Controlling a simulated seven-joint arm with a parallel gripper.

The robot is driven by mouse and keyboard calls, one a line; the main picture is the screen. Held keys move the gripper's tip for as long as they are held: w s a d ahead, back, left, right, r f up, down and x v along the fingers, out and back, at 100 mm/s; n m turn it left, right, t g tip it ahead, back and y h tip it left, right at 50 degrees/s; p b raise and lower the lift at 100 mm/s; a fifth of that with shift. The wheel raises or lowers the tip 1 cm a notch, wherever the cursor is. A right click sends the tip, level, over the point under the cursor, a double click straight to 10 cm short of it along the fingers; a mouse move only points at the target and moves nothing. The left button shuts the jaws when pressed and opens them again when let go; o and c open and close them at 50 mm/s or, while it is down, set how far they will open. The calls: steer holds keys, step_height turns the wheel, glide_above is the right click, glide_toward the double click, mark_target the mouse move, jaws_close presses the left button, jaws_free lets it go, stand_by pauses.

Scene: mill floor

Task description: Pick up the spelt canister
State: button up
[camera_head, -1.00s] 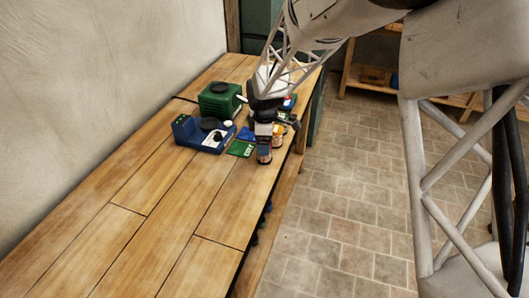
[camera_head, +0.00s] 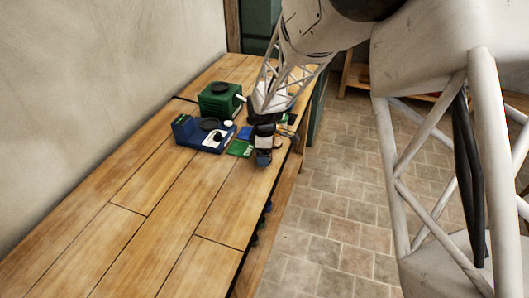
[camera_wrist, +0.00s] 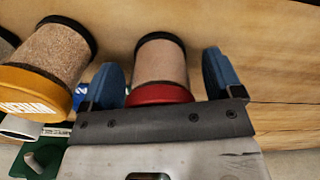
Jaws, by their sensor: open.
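In the wrist view a clear canister with pinkish-brown contents, a black end and a red end (camera_wrist: 160,65) lies between the two blue fingers of my open gripper (camera_wrist: 165,78). A gap shows on both sides of it. Another canister with brown grain and a yellow-orange lettered end (camera_wrist: 52,60) is just left of the left finger. I cannot read which one is spelt. In the head view my gripper (camera_head: 264,157) is low over the bench near its right edge and hides most of the canisters.
A green machine (camera_head: 220,99) and a blue device with a dark round top (camera_head: 205,136) stand on the wooden bench (camera_head: 120,240) left of my gripper. A green card (camera_head: 240,149) lies close by. The bench's near part is clear. A third canister's edge shows in the wrist view (camera_wrist: 8,45).

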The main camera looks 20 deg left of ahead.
stand_by(0.5)
steer(key=c, duration=1.1)
